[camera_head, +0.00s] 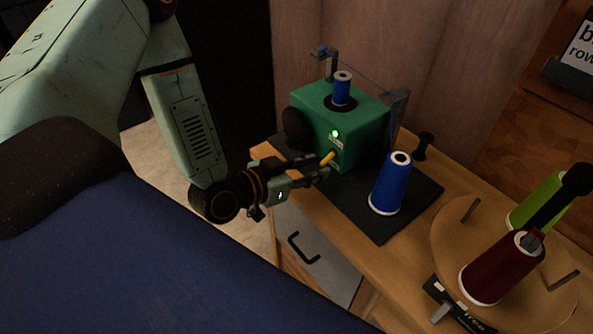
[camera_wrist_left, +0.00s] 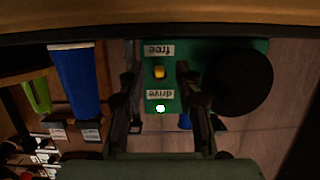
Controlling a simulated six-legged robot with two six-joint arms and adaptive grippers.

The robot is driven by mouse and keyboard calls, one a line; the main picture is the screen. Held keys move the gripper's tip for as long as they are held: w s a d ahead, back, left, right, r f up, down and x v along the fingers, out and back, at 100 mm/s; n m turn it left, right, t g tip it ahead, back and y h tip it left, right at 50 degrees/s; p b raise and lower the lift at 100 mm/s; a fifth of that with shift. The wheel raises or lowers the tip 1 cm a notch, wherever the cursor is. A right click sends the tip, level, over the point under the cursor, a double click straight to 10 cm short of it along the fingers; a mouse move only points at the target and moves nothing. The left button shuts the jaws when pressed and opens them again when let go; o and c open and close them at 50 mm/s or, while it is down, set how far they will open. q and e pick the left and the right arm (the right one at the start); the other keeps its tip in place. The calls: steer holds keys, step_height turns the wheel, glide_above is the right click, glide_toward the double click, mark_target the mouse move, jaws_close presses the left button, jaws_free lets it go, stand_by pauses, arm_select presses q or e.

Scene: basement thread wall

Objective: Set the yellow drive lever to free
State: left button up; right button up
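The yellow lever (camera_head: 328,158) sticks out from the front of the green machine (camera_head: 345,126). In the left wrist view the yellow lever (camera_wrist_left: 159,72) shows between an upside-down "free" label (camera_wrist_left: 160,50) above and a "drive" label (camera_wrist_left: 160,93) below. I cannot tell its exact setting. My left gripper (camera_head: 318,169) is at the machine's front, close to the lever. In the wrist view its two fingers (camera_wrist_left: 160,90) are apart, one on each side of the lever's line, with nothing held. I cannot tell whether they touch it. My right gripper is not in view.
A blue spool (camera_head: 390,185) stands on the dark mat (camera_head: 418,203) right of my left gripper. Another blue spool (camera_head: 342,90) sits on the machine. A dark red spool (camera_head: 500,268) and a green spool (camera_head: 534,200) stand on a round wooden stand (camera_head: 452,229) at right. A green light (camera_head: 335,133) glows on the machine.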

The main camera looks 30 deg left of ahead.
arm_select(q)
steer(key=shift+v, duration=3)
steer(key=shift+s, duration=0.15)
